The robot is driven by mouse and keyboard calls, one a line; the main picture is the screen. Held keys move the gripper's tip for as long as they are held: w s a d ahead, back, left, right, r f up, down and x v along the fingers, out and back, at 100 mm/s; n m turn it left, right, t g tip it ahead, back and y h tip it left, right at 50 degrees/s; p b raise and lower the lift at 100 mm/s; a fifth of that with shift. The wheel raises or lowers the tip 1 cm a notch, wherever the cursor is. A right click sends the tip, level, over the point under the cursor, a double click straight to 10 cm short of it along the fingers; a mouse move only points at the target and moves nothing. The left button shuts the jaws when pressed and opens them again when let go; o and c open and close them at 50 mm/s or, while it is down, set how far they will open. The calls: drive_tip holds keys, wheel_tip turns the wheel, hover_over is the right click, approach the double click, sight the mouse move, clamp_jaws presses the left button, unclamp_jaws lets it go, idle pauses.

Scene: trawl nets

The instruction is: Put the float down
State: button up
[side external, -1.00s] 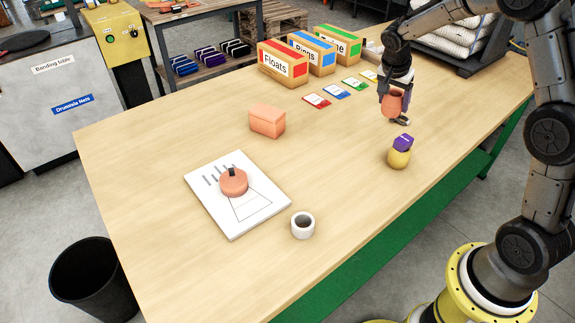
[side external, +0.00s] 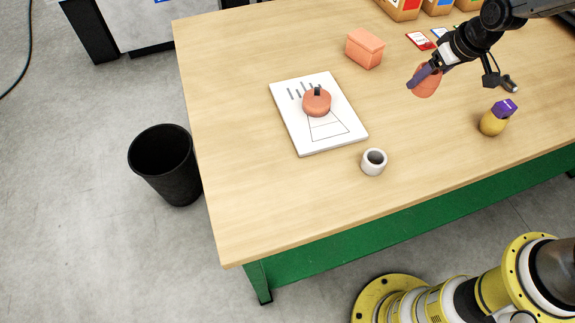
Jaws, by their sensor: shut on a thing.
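My gripper (side external: 417,77) is shut on a rounded orange float (side external: 427,87) and holds it above the table, right of the paper pad. The purple fingers partly hide the float, and the gripper is tilted toward the lower left. A round, flat orange thing (side external: 316,103) with a black piece on top rests on the white pad (side external: 345,142), which has a net drawing and dark bars. A yellow rounded thing (side external: 491,124) with a purple block (side external: 504,109) on it stands on the table, to the right of my gripper.
An orange box (side external: 365,50) stands behind the pad. A white ring or cup (side external: 373,162) stands at the pad's front right. Cards (side external: 420,41) and labelled cartons (side external: 402,8) are at the back. A black bin (side external: 165,165) is on the floor. The wooden table's (side external: 235,195) front left is clear.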

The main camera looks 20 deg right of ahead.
drive_tip(key=s+a+n+g+y, duration=0.1)
drive_tip(key=s+a+n, duration=0.25)
drive_tip(key=a, duration=0.45)
drive_tip(key=s+a+n+y, duration=0.2)
drive_tip(key=a+n, duration=0.2)
drive_tip(key=a, duration=0.5)
drive_tip(key=s+a+r+n+g, duration=0.2)
drive_tip(key=s+a+n, duration=0.3)
drive_tip(key=s+a, duration=0.95)
drive_tip(key=shift+y, duration=0.3)
drive_tip(key=w+a+f, duration=0.2)
drive_tip(key=a, duration=0.1)
drive_tip(key=w+a+f, duration=0.3)
drive_tip(key=a, duration=0.1)
drive_tip(key=w+a+f, duration=0.3)
drive_tip(key=a, duration=0.1)
drive_tip(key=shift+f, duration=0.25)
drive_tip(key=shift+w+a+f, duration=0.3)
drive_tip(key=shift+a+f, duration=0.1)
drive_tip(key=shift+f, duration=1.75)
drive_tip(key=shift+f, duration=0.1)
drive_tip(key=o, duration=1.3)
drive_tip(key=shift+f, duration=0.1)
